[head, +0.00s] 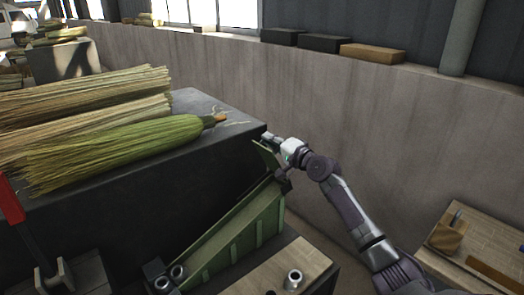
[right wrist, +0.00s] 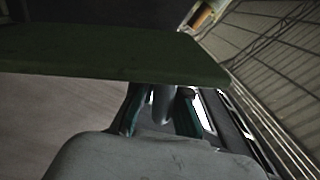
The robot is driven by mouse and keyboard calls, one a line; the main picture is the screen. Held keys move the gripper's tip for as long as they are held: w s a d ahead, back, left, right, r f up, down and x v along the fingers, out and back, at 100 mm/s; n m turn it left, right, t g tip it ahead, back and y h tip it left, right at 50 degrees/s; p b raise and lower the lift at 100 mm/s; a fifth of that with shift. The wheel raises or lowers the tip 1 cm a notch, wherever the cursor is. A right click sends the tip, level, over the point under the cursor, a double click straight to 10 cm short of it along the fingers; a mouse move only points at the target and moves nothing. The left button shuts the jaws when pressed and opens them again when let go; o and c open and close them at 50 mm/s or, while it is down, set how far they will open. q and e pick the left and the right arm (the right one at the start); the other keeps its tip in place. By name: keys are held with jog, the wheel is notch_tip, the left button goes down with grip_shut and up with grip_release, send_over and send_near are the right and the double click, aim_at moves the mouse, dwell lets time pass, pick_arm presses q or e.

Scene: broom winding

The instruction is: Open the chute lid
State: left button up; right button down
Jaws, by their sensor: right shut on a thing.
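The green chute (head: 235,235) slopes up beside the dark bench block. Its green lid (head: 266,157) is a small flap at the chute's upper end and stands tilted up there. My right gripper (head: 268,138) is at the lid's top edge, shut on it. In the right wrist view the lid (right wrist: 110,52) is a wide green panel across the top, with the gripper's fingers (right wrist: 163,108) at its lower edge. The fingertips are partly hidden behind the lid. My left gripper is in neither view.
Bundles of broom straw (head: 110,150) lie on the dark block (head: 200,105) left of the chute. A red handle (head: 10,200) stands at the left edge. A wooden bench (head: 480,235) is at the lower right. A concrete wall (head: 380,125) runs behind.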

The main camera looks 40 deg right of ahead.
jog(key=shift+w+d+r+m+b, duration=0.1)
jog(key=shift+d+m+b, duration=0.2)
jog(key=shift+d+m, duration=0.65)
jog(key=shift+w+d+r+m+b, duration=0.1)
jog(key=shift+d+m+b, duration=0.15)
jog(key=shift+d+m, duration=0.65)
jog(key=shift+d, duration=0.15)
jog(key=c, duration=1.2)
grip_release()
jog(key=shift+f, duration=0.1)
jog(key=s, duration=1.2)
jog(key=shift+d, duration=0.45)
